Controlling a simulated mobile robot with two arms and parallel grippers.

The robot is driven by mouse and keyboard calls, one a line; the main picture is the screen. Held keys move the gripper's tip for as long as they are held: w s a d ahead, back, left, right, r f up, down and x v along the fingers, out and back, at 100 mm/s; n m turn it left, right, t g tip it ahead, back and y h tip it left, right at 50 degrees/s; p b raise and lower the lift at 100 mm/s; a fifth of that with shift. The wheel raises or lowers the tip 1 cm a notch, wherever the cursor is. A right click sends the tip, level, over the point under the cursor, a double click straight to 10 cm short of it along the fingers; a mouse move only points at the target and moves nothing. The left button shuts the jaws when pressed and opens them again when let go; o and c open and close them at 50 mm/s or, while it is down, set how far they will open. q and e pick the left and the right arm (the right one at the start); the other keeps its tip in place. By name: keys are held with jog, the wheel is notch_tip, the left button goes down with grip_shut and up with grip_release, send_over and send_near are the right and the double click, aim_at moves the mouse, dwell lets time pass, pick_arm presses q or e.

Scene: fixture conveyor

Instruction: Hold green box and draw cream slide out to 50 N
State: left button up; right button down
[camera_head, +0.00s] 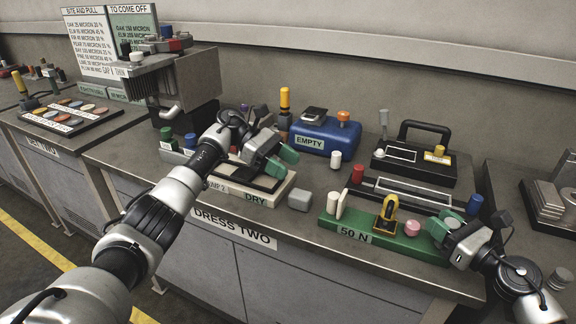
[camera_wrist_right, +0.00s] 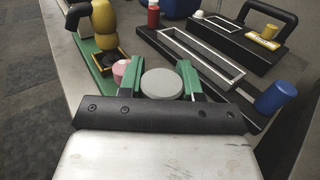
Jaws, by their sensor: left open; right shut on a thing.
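The long green box (camera_head: 362,238), marked 50 N, lies along the front edge of the bench. A cream upright piece (camera_head: 335,204), probably the slide, stands at its left end. A yellow and black fitting (camera_head: 388,212) and a pink knob (camera_head: 411,228) sit on its top. My right gripper (camera_head: 452,222) is at the box's right end, shut on a grey round knob (camera_wrist_right: 161,84), just beside the pink knob (camera_wrist_right: 120,70). How that knob joins the box is hidden. My left gripper (camera_head: 282,160) is open and empty above the DRY block, left of the cream piece.
The cream DRY block (camera_head: 262,200) and a grey block (camera_head: 299,200) lie left of the green box. Behind are a blue EMPTY container (camera_head: 325,136), a long black fixture (camera_head: 405,194) with red and blue ends, and a black handled case (camera_head: 425,160).

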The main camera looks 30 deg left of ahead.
jog(key=shift+f, duration=0.1)
jog(key=c, duration=0.7)
grip_release()
jog(key=shift+d, duration=0.1)
